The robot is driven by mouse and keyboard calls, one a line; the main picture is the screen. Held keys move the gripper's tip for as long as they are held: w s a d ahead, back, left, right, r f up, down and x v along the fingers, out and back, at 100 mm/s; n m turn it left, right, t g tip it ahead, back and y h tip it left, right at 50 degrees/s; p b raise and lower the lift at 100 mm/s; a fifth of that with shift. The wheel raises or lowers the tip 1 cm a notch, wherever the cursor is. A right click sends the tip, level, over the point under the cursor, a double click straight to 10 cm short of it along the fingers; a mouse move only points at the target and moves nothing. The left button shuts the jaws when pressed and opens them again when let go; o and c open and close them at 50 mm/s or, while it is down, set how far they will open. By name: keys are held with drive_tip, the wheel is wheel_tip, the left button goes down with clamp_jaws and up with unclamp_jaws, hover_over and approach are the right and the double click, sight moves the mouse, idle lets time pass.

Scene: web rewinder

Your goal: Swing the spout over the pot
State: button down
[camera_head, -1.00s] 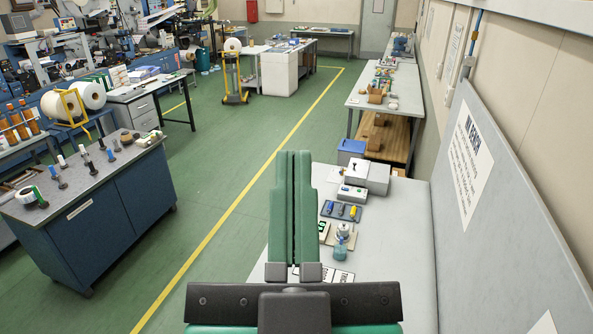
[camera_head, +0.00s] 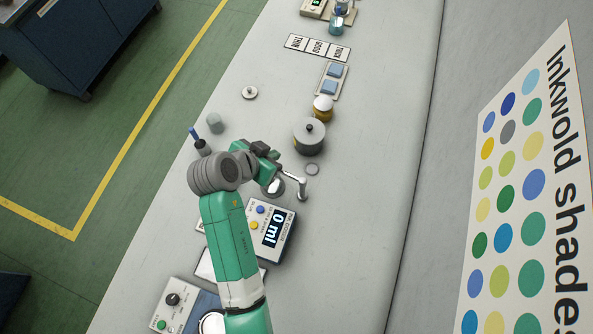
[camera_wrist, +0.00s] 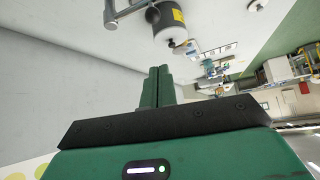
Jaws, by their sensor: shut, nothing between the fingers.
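The spout (camera_head: 301,186) is a thin silver bent tube on the bench in the head view. Its free end stands apart from the pot, on the near side of it. The pot (camera_head: 309,140) looks like a dark grey cylinder with a grey top and a black knob. In the wrist view the tube (camera_wrist: 130,11) is at top left and the pot (camera_wrist: 168,24), with a yellow label, is right of it. My gripper (camera_head: 268,172) is close beside the spout, left of it. In the wrist view its green fingers (camera_wrist: 157,75) are shut and empty.
A dosing unit (camera_head: 270,230) reading "0 ml" lies below the spout. A flat ring (camera_head: 312,169) lies near the pot. The bench's right strip is clear.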

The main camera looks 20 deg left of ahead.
sight(288, 174)
drive_tip(key=b+x, duration=0.1)
drive_tip(key=x, duration=0.9)
drive_tip(key=s, duration=0.1)
drive_tip(key=s+a, duration=0.1)
drive_tip(key=s+p, duration=0.1)
drive_tip(key=shift+s+a+f, duration=0.2)
drive_tip(key=shift+s+f, duration=0.15)
